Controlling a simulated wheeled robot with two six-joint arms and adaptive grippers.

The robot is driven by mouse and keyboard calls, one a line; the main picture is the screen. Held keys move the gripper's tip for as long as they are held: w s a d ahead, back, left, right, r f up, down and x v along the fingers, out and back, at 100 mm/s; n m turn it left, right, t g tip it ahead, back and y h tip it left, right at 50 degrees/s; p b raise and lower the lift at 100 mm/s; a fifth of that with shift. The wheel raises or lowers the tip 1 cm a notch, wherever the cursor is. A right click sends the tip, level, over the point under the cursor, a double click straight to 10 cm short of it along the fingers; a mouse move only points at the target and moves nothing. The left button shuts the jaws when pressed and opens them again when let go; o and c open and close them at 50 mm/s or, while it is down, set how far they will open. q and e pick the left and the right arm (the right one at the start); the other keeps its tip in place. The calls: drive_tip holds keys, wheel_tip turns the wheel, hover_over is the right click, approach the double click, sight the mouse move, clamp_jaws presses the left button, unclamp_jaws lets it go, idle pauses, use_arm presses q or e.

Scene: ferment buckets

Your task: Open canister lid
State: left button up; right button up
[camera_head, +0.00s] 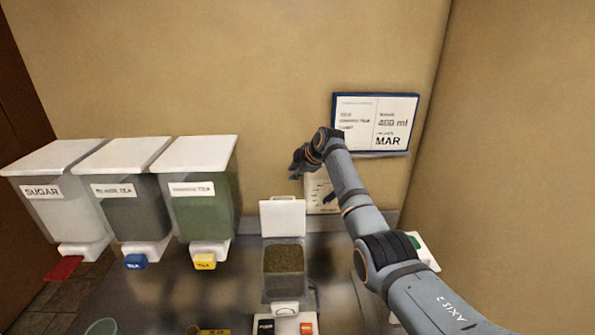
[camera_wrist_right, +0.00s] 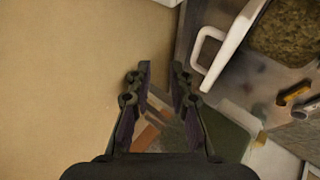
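The canister (camera_head: 284,272) is a clear box holding brownish-green loose contents, at the middle of the counter in the head view. Its white lid (camera_head: 283,218) stands upright at the back edge, so the top is open. In the right wrist view the lid (camera_wrist_right: 236,42) shows nearly edge-on with a white handle loop, beside the contents at the upper right. My right gripper (camera_head: 303,162) is above and behind the lid, close to the wall. In the wrist view the gripper (camera_wrist_right: 162,82) has its fingers apart with nothing between them. It does not touch the lid. My left gripper is not in view.
Dispensers for sugar (camera_head: 62,205), a second tea (camera_head: 133,205) and green contents (camera_head: 208,205) hang at the left. A framed board (camera_head: 376,122) is on the back wall. A white device with an orange button (camera_head: 306,328) is in front of the canister. The counter (camera_head: 240,290) has room left of it.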

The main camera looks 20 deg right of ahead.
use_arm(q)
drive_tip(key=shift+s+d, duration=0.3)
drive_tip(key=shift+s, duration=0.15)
use_arm(e)
drive_tip(key=v, duration=1.2)
drive_tip(key=shift+f, duration=0.1)
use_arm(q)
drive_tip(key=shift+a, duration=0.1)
